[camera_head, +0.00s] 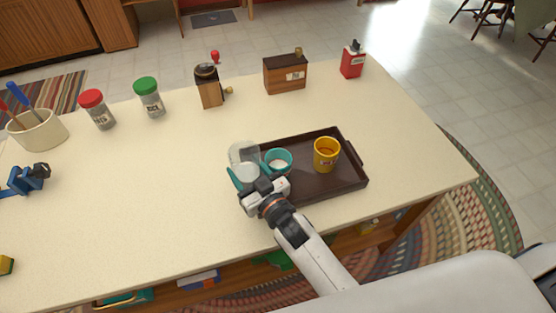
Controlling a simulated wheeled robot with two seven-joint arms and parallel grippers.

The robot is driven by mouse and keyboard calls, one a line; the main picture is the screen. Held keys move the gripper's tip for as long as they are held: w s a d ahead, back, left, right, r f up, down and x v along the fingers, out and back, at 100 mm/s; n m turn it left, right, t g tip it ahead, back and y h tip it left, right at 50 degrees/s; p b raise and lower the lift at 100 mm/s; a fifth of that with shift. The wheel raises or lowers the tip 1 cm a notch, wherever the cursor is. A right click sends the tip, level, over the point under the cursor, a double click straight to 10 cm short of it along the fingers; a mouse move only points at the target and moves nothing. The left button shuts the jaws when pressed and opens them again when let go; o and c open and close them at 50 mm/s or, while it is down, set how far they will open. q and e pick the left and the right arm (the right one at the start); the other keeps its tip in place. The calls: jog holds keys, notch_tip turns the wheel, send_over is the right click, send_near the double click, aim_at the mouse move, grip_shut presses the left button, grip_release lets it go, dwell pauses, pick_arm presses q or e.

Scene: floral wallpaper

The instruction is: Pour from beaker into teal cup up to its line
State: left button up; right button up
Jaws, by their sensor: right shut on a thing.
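My right gripper (257,180) reaches in from the lower right, its teal fingers shut on the clear beaker (241,151). The beaker is at the left end of the dark tray, with whitish contents showing low in it. Whether it is lifted or tilted is hard to tell. The teal cup (279,155) stands upright on the tray just right of the beaker, with something white inside. Its lower front is partly hidden by the gripper, and I cannot make out its line. My left gripper is not in view.
The dark tray (349,182) also holds a yellow cup (326,150) at right. Behind are a wooden box (285,75), a grinder (209,90), a red can (352,62) and two jars (148,97). A blue tool (27,180) lies far left. The counter's left middle is clear.

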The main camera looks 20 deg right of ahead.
aim_at(252, 166)
jog(key=shift+r, duration=0.15)
notch_tip(252, 166, up, 5)
jog(key=p, duration=0.5)
dwell(0.3)
jog(key=shift+d, duration=0.1)
